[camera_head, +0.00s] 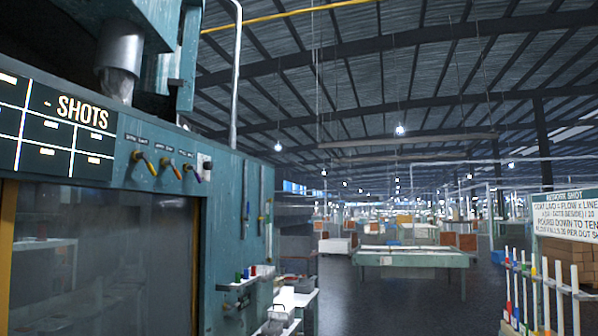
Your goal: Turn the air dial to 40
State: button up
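A teal machine cabinet (222,200) fills the left of the head view. No dial scale or setting can be read. My gripper is not in view.
A dark board marked "SHOTS" (84,112) is left of the controls. A low shelf with small coloured items (246,275) juts from the cabinet's right side. Upright rods (545,295) and a sign (567,215) stand at right. Open floor (400,300) lies between, before a green table (410,257).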

aim_at(208, 166)
jog(key=z, duration=0.5)
jog(key=i, duration=1.3)
jog(key=u, duration=0.5)
jog(key=i, duration=1.05)
jog(key=u, duration=0.95)
